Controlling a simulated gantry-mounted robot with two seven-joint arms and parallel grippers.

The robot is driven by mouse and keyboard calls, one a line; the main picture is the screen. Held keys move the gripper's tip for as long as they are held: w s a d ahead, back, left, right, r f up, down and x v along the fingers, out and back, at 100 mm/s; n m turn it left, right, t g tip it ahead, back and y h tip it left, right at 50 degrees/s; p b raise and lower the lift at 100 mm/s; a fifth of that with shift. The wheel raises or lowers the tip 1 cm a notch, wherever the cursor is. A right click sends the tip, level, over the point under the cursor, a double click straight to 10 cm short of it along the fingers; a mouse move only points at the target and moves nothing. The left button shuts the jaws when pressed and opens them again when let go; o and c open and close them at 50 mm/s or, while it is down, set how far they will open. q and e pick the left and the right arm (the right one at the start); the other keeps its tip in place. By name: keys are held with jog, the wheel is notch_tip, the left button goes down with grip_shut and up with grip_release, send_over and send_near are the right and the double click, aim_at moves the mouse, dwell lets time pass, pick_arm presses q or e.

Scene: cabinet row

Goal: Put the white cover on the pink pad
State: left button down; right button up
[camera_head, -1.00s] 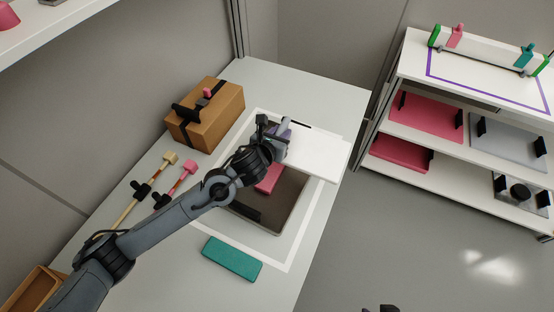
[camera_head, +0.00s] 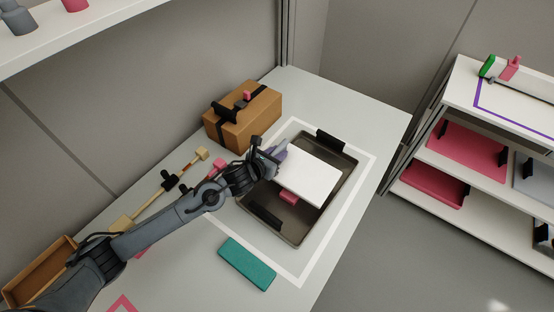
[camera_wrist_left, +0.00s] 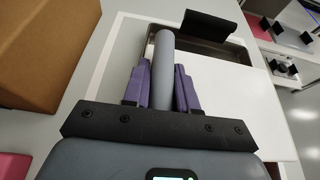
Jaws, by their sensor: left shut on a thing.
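The white cover (camera_head: 312,176) is a flat plate over the dark tray (camera_head: 328,218). My left gripper (camera_head: 277,153) is shut on its handle at the cover's upper left edge. In the left wrist view, the fingers (camera_wrist_left: 162,82) are purple and close around a grey round bar, with the white cover (camera_wrist_left: 225,105) to the right. The pink pad (camera_head: 288,197) shows only as a small strip below the cover's lower left edge; the cover hides the rest. I cannot tell whether the cover touches the pad. My right gripper is out of view.
A cardboard box (camera_head: 243,118) stands behind and left of the tray. A teal block (camera_head: 247,263) lies in front of the tray. Mallet-like tools lie left of my arm. A shelf (camera_head: 470,150) stands at the right, across a floor gap.

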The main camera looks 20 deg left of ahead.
pick_arm(q)
notch_tip(320, 180, down, 3)
jog(key=shift+b, duration=0.3)
jog(key=c, duration=0.9)
grip_release()
jog(key=shift+s+r, duration=0.1)
jog(key=shift+s+a+r, duration=0.15)
jog(key=shift+s+r, duration=0.1)
jog(key=shift+s, duration=0.25)
jog(key=p+v, duration=0.2)
jog(key=v, duration=0.8)
jog(key=shift+s+r, duration=0.2)
jog(key=shift+s, duration=0.15)
